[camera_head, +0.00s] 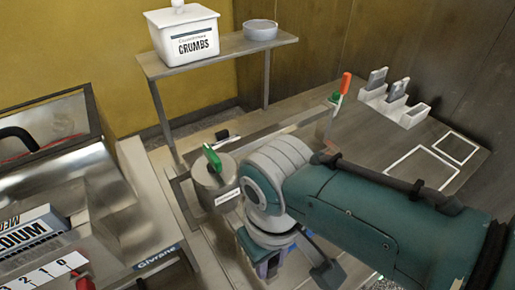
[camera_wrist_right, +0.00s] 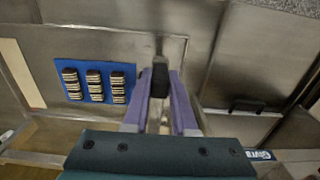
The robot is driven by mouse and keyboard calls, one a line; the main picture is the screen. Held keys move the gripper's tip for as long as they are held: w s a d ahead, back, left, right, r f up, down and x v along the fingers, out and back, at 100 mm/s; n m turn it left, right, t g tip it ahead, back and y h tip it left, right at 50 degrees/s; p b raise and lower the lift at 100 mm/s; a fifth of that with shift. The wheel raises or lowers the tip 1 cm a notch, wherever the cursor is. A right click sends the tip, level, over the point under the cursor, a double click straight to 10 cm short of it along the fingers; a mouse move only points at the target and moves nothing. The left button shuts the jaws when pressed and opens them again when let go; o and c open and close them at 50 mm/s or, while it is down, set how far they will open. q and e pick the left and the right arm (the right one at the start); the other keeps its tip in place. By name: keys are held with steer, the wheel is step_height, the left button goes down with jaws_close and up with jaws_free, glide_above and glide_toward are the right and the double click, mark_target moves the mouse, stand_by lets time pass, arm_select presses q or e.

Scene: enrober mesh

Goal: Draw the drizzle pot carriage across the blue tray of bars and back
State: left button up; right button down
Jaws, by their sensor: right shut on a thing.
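The steel drizzle pot (camera_head: 211,190) with a green handle stands near the middle of the head view, left of my right arm. My right gripper (camera_wrist_right: 160,85) has purple fingers, shut on a dark upright grip (camera_wrist_right: 160,76) that looks like the carriage's handle. The blue tray (camera_wrist_right: 65,66) lies flat to the left of the gripper in the right wrist view and is apart from it. It holds 3 rows of dark bars (camera_wrist_right: 94,85) with pale stripes. In the head view my arm hides the grip. My left gripper is not in view.
A shelf (camera_head: 225,54) at the back holds a white crumbs jar (camera_head: 184,40) and a round tin (camera_head: 260,30). A machine with a medium label (camera_head: 35,238) stands at left. An orange-handled tool (camera_head: 345,84) and a white rack (camera_head: 390,106) stand at right, behind white outlines (camera_head: 423,168).

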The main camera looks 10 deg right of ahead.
steer(key=shift+s+a, duration=0.1)
steer(key=shift+a, duration=0.35)
steer(key=c, duration=0.7)
jaws_free()
steer(key=shift+a, duration=0.1)
step_height(320, 180, up, 10)
steer(key=p, duration=0.3)
